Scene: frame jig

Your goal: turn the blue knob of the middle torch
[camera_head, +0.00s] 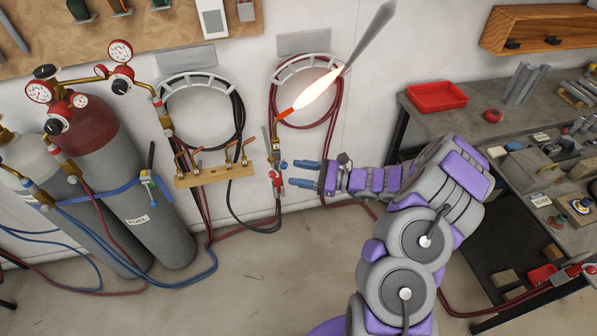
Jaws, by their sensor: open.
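The middle torch (276,152) hangs upright by the wall, with brass parts and a red knob (276,178) low on it. A small blue knob (284,165) shows on its right side. A bright flame (316,94) burns at its tip, slanting up and right. My gripper (296,174) is just right of the torch, open, its two blue fingers pointing left at it. The upper finger is very close to the blue knob; I cannot tell whether they touch. Nothing shows between the fingers.
Two gas cylinders (150,215) with gauges stand at left. A wooden rack (213,176) with brass torch tips is left of the torch. Hoses hang on the wall and cross the floor. A workbench (435,122) with a red tray (436,96) stands at right.

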